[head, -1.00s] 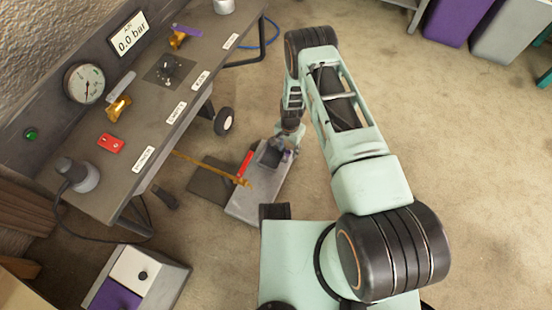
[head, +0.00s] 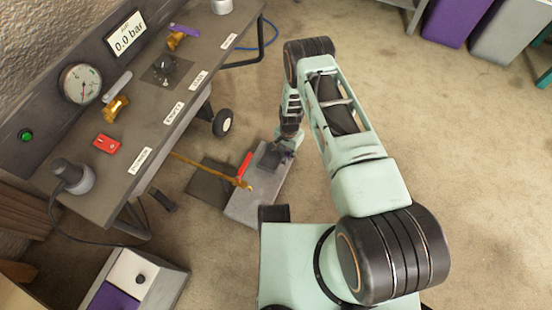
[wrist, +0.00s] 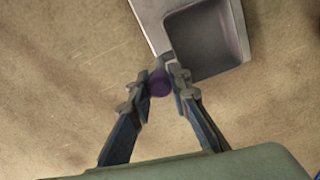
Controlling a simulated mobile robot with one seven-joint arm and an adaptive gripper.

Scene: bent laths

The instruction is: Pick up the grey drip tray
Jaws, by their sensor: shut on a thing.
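The grey drip tray (wrist: 207,38) is a square, dark-floored basin with a paler rim, at the top of the wrist view. In the head view the tray (head: 267,156) is small and partly hidden by my gripper, over the far end of a light grey slab. A short grey stem joins its near edge to a purple cylindrical grip (wrist: 160,82). My gripper (wrist: 159,86) has its two fingers on either side of this grip and is shut on it. In the head view my gripper (head: 284,148) is low, at the tray's right side. I cannot tell whether the tray touches the slab.
The light grey slab (head: 246,206) lies beside a dark mat (head: 207,180). A workbench (head: 150,125) stands at left.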

